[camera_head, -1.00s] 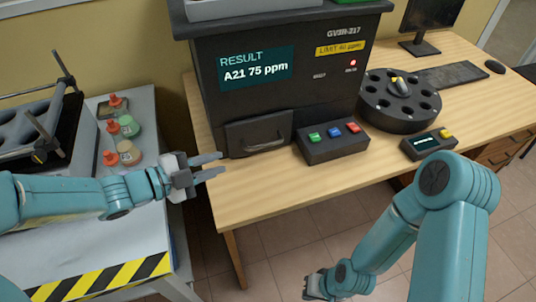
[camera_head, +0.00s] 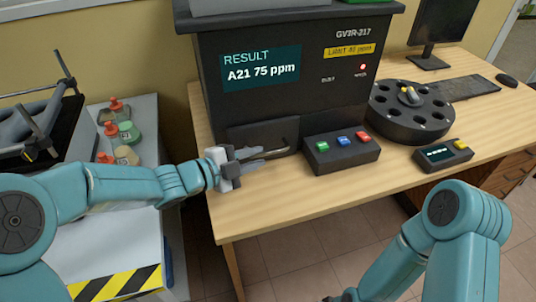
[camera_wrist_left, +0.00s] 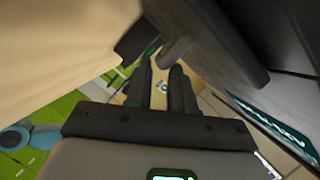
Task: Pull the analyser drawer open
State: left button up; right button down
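The dark analyser (camera_head: 300,105) stands on the wooden desk, with "A21 75 ppm" on its screen. Its drawer (camera_head: 240,130) is at the lower left of its front and looks closed. The drawer's handle (camera_head: 287,147) is partly hidden behind my left gripper (camera_head: 265,156). My left gripper is at the handle with its fingers apart. In the left wrist view the two fingers (camera_wrist_left: 160,88) show a gap between them, and the grey handle (camera_wrist_left: 176,48) is close at their tips. I cannot tell whether they touch it. My right arm reaches down at the lower right; its gripper is cut off.
A button box (camera_head: 342,150), a round sample carousel (camera_head: 410,115) and a small display box (camera_head: 443,154) stand right of the drawer. Bottles (camera_head: 127,132) stand on the side table at left. The desk (camera_head: 270,200) in front of the drawer is clear.

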aim_at(264, 154)
pick_arm(q)
jog(key=shift+x, duration=2.35)
pick_arm(e)
jog(key=shift+f, duration=0.2)
pick_arm(q)
jog(key=shift+a, duration=0.1)
grip_shut()
